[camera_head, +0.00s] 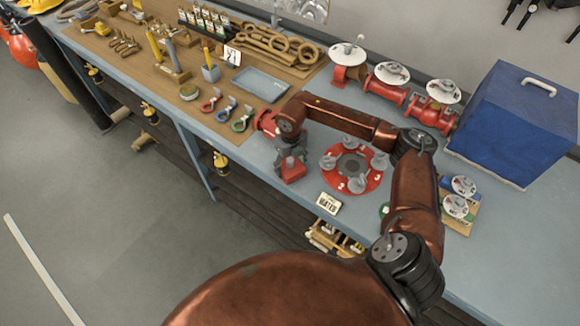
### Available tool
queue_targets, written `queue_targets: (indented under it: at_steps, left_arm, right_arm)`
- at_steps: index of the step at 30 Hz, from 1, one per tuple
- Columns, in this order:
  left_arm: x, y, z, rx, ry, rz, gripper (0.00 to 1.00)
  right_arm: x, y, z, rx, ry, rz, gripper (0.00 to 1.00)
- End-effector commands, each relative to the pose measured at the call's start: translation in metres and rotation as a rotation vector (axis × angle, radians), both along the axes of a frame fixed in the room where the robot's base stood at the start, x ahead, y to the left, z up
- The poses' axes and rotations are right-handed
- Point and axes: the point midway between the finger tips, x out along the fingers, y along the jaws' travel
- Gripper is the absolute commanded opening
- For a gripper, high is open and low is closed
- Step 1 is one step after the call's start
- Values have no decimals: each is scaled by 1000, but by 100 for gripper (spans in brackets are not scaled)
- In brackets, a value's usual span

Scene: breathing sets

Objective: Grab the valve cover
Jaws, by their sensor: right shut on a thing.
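My right arm reaches in from the lower right, bends over the bench and ends at my right gripper (291,157), which points down near the bench's front edge. The gripper is shut on a small red piece (292,172). My own arm and wrist partly hide it, and I cannot tell for sure that it is the valve cover. A red round flanged part (266,121) is just left of the wrist. Red valves (349,73) with white discs on top stand along the back of the bench. My left gripper is not in view.
A red round plate (355,184) with grey knobs lies right of the gripper. A blue case (518,120) stands at the right. A grey tray (260,84), colored rings (242,120) and a wooden tool board (150,50) are to the left. A small label card (328,204) is at the front edge.

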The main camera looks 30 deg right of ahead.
Motion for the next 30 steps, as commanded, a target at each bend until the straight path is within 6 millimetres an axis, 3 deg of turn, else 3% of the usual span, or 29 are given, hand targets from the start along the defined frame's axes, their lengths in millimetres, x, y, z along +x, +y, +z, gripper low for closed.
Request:
queue_targets:
  at_steps: [5,17,22,30]
  left_arm:
    - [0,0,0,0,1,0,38]
    - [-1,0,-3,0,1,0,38]
    - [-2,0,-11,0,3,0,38]
    - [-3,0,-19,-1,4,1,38]
  right_arm:
    - [1,0,1,0,-1,0,27]
    - [2,0,10,1,-4,0,27]
    - [2,0,32,0,-6,1,27]
    - [-47,12,90,-3,-6,4,27]
